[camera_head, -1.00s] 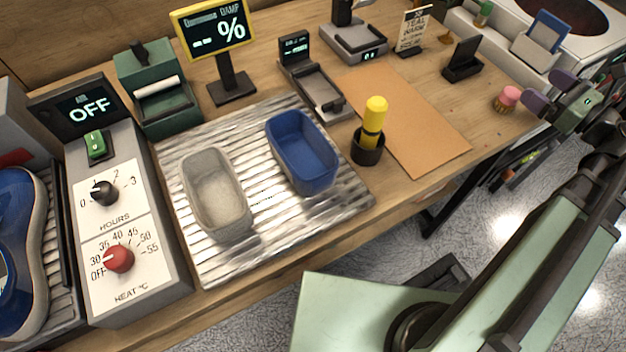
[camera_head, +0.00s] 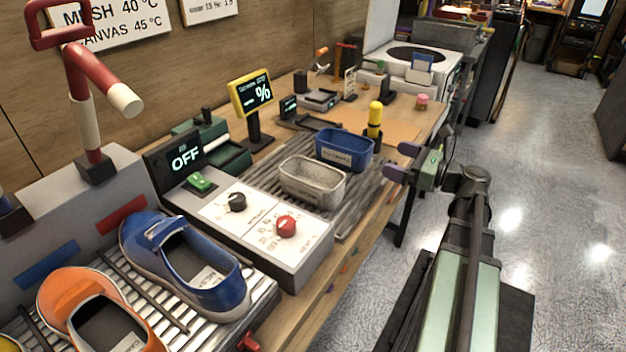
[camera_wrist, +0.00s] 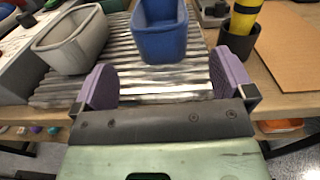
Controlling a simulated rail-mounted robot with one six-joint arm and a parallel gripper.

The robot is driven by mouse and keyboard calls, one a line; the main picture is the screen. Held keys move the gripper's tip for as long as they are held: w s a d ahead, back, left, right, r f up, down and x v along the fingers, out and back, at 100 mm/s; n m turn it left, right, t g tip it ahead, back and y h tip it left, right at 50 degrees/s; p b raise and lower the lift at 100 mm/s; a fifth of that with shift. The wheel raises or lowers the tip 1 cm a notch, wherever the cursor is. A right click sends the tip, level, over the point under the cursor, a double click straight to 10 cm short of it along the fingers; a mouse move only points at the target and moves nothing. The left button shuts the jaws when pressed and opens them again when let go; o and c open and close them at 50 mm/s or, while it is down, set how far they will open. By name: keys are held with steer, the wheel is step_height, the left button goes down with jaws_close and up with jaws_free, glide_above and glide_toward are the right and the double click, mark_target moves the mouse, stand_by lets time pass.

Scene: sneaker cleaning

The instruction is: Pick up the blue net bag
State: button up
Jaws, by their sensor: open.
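I cannot make out a blue net bag for sure in either view. My gripper (camera_head: 400,161) is open and empty, its two purple pads apart, in front of the table's edge in the head view. In the wrist view my gripper (camera_wrist: 165,85) points over the ribbed metal tray (camera_wrist: 125,78). The blue tub (camera_head: 345,158) stands on that tray, and in the wrist view the blue tub (camera_wrist: 160,42) is just beyond the pads, not between them. A small blue panel-like thing (camera_head: 422,63) stands by the white machine at the back.
A grey tub (camera_head: 311,187) stands beside the blue one. A blue sneaker (camera_head: 185,265) and an orange sneaker (camera_head: 100,310) sit on a rack at the front left. A yellow-handled tool (camera_head: 375,113) stands upright behind the tubs. The floor at right is clear.

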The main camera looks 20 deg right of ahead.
mark_target(371, 151)
steer(key=x, duration=0.5)
steer(key=shift+w+a+f, duration=0.1)
steer(key=shift+x, duration=2.8)
steer(key=c, duration=0.7)
step_height(371, 151, up, 20)
steer(key=p, duration=2)
steer(key=shift+c, duration=0.3)
